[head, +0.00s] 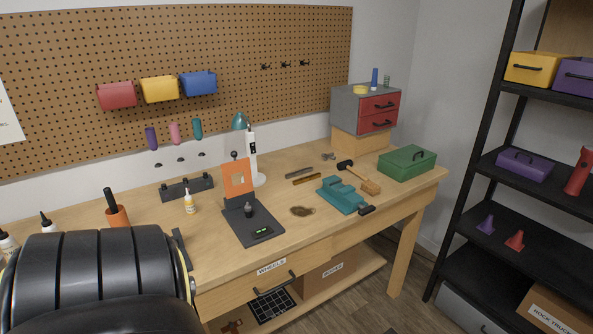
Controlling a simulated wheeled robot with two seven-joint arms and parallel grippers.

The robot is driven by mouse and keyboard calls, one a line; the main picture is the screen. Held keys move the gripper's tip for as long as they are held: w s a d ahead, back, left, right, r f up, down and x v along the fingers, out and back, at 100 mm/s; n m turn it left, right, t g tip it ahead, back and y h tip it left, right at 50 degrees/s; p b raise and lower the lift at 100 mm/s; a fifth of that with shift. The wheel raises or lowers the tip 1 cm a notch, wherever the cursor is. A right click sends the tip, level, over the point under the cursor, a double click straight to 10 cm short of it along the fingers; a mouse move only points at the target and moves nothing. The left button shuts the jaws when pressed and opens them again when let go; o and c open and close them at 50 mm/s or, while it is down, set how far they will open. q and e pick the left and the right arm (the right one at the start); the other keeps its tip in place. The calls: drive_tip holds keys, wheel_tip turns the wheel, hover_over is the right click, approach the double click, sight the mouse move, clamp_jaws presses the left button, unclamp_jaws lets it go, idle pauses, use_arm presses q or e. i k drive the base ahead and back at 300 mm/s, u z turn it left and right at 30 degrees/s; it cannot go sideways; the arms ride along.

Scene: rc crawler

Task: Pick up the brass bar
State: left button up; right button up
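The brass bar (307,179) is a short, thin, yellow-brown bar. It lies flat on the wooden workbench (345,242), right of the middle of the head view.
A green toolbox (406,163) is farther right. A dark shelf (520,215) stands beyond the bench.

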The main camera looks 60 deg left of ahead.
sight(305, 179)
drive_tip(key=u, duration=1.45)
drive_tip(key=i, duration=1.2)
drive_tip(key=u, duration=0.55)
